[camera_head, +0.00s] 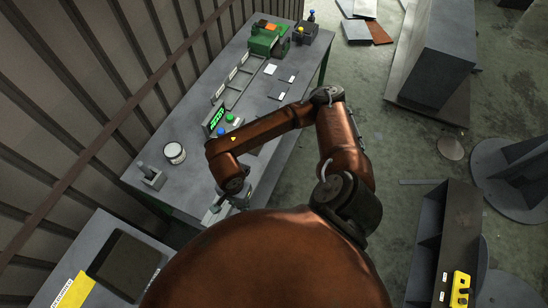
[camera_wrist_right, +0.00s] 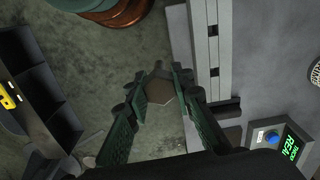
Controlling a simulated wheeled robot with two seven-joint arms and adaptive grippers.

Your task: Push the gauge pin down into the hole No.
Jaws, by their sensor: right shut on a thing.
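My right gripper (camera_head: 222,207) hangs low over the near part of the workbench. In the right wrist view its dark green fingers (camera_wrist_right: 160,84) point away, shut on a brown faceted piece (camera_wrist_right: 161,93) between the tips. I cannot tell for sure whether this piece is the gauge pin. The hole is not clearly visible; my arm covers part of the bench. A small grey block with an upright post (camera_head: 150,177) stands at the bench's near left. My left gripper is not in view.
The workbench (camera_head: 183,128) also bears a white-topped can (camera_head: 175,152), a green-lit display (camera_head: 216,119) with buttons, and a green machine (camera_head: 265,42) at the far end. A side table with a dark tray (camera_head: 123,262) is at lower left. Shelving (camera_head: 444,230) stands at right.

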